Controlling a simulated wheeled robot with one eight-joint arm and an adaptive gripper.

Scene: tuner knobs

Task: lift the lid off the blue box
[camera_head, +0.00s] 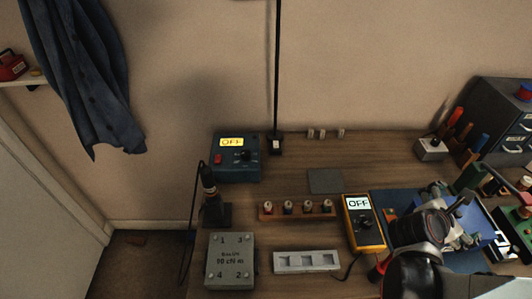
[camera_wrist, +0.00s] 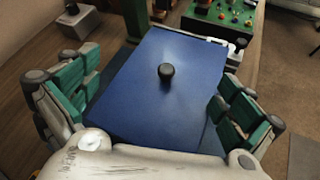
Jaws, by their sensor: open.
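My gripper (camera_wrist: 158,88) is open, with one green-padded finger on the left of the lid and one on the right. Nothing is between the pads except the view of the lid; I cannot tell the height gap. In the head view my gripper (camera_head: 440,215) is over a blue surface (camera_head: 400,198) at the right of the bench, which my arm partly hides.
A yellow meter (camera_head: 363,224) stands left of my gripper. A rack of knobs (camera_head: 297,211), a grey box (camera_head: 230,260) and a blue tuner box (camera_head: 235,160) are farther left. A green panel (camera_wrist: 222,14) is near the lid's far edge. Tools stand at the back right.

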